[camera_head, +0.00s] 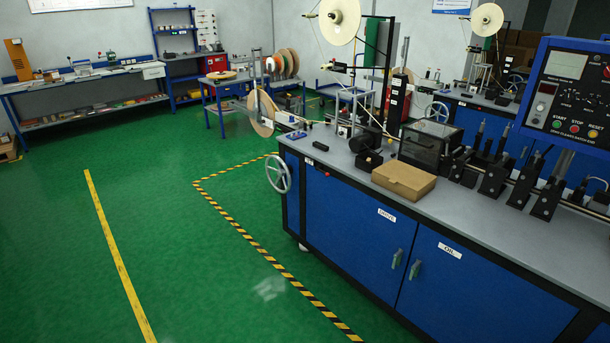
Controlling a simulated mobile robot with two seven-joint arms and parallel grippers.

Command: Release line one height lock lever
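The nearer machine line has a blue cabinet (345,222) with a grey top. A large pale tape reel (339,20) sits high on an upright at its far left end. A grey handwheel (278,174) is on the cabinet's left end. A small dark part with a red tip (322,172) sits just below the top's front edge, right of the handwheel. I cannot tell whether this is the height lock lever or what position it is in. Neither of my grippers is in view.
Yellow-black floor tape (232,222) runs in front of the cabinet. Green floor (180,240) is clear to the left. A cardboard box (404,180) lies on the top near a control panel (570,95). A second line with another reel (487,19) stands behind; workbenches line the back left.

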